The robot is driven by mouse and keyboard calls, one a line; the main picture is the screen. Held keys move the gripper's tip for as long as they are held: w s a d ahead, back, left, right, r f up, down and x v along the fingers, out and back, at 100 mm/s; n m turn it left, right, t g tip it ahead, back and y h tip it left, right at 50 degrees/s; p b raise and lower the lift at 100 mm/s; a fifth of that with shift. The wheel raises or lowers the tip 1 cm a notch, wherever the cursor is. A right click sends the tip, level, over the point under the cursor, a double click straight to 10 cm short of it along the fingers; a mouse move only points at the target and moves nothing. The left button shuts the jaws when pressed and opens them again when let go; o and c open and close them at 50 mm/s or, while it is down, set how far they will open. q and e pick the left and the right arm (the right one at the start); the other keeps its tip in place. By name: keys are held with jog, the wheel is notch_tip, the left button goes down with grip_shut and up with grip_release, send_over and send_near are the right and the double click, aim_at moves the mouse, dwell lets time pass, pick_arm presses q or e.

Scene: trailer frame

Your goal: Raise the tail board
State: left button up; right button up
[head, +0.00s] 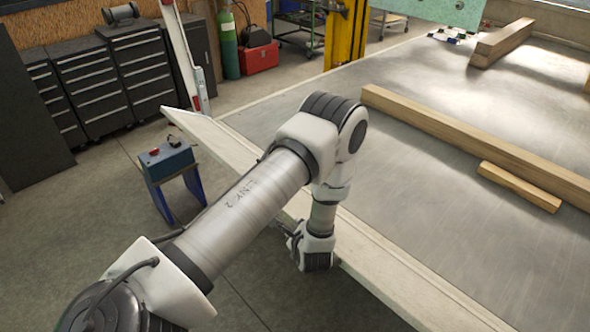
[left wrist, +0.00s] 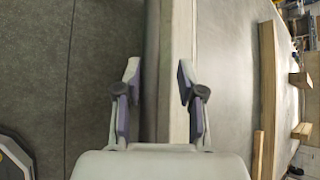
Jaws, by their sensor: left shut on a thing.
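The tail board (head: 400,285) is a long pale board along the near-left edge of the metal trailer deck (head: 420,195). It looks close to deck level; its exact tilt is hard to tell. My left gripper (head: 288,233) is at the board's outer edge, about midway along, partly hidden behind its own wrist in the head view. In the left wrist view the two fingers (left wrist: 160,85) straddle the board's edge (left wrist: 168,40), one on each side, shut on it. My right gripper is in neither view.
Wooden beams (head: 470,145) lie on the deck, with a shorter block (head: 519,187) beside them. A blue box on a small stand (head: 168,165) is on the floor beyond the board. Drawer cabinets (head: 95,80) line the back left. Floor beside the board is mostly clear.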

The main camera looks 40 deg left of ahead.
pick_arm(q)
jog(key=shift+s+d+r+p, duration=0.1)
jog(key=shift+d+r+p, duration=2.5)
jog(key=shift+d+r, duration=0.65)
jog(key=shift+a+f, duration=0.15)
